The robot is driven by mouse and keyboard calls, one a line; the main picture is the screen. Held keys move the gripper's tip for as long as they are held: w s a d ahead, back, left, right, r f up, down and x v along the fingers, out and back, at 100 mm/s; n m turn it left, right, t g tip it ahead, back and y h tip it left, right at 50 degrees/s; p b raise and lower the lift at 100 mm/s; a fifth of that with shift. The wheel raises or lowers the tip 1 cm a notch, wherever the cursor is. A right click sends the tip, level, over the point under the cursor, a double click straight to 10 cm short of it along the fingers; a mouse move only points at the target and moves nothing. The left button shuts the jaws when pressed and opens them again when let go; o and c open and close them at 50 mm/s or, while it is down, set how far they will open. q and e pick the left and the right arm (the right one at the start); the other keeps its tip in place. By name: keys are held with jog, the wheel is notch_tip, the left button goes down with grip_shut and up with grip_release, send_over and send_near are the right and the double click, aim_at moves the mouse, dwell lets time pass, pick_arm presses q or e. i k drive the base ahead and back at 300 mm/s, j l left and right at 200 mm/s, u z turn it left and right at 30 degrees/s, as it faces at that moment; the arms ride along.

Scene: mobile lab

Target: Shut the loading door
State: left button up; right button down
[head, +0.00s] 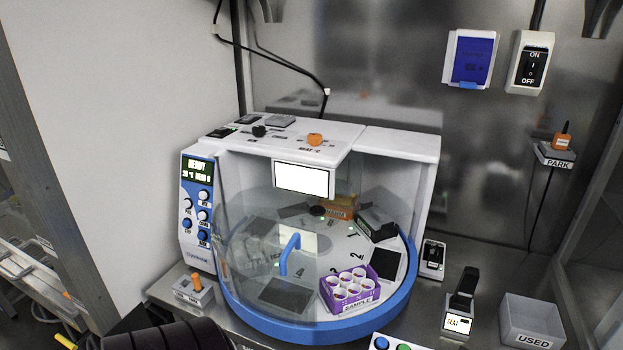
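The loading door (245,235) is a clear curved panel on the front of a white and blue benchtop machine (425,165). It has a blue upright handle (289,255). The panel covers the left part of the round opening, and the right part looks uncovered. Inside, a purple sample rack (350,305) with several white-topped tubes sits on the turntable at the front right, near the blue rim (300,332).
A small switch box (193,290) stands left of the machine. At right are a white switch unit (432,258), a black-topped seat block (462,300) and a grey USED bin (542,322). A dark ribbed object (180,338) is at the bottom left. Walls close in behind.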

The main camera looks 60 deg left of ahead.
aim_at(225, 271)
jog(key=u, duration=2.1)
